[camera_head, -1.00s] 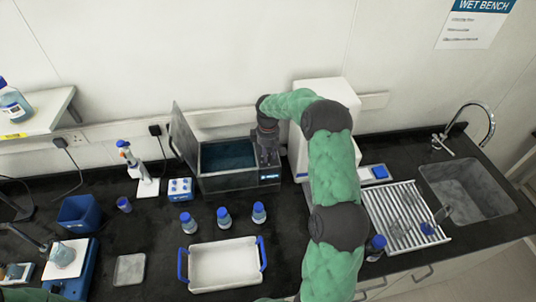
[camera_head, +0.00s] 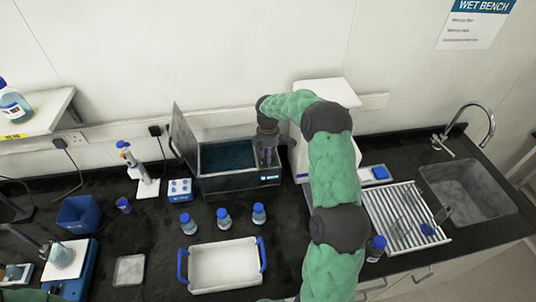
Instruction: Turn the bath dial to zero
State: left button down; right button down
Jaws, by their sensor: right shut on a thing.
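The bath is a grey metal tank (camera_head: 215,183) with blue water inside and its lid raised at the left. It stands against the back of the bench, with a small lit display on the right of its front. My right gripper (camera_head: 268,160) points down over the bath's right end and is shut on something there. I take this to be the bath dial, but the gripper hides it and its setting cannot be read. Part of my left arm shows at the bottom left; its gripper is not in view.
Several blue-capped bottles (camera_head: 224,218) stand in front of the bath, with a white tray (camera_head: 224,266) nearer. A blue tube block (camera_head: 180,190) is left of the bath. A white box unit (camera_head: 299,160) stands close to its right. A drying rack (camera_head: 400,215) and sink (camera_head: 468,188) lie farther right.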

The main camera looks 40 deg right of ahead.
jog(key=shift+f, duration=0.15)
jog(key=c, duration=0.9)
grip_release()
jog(key=shift+c, duration=0.2)
notch_tip(320, 180, up, 12)
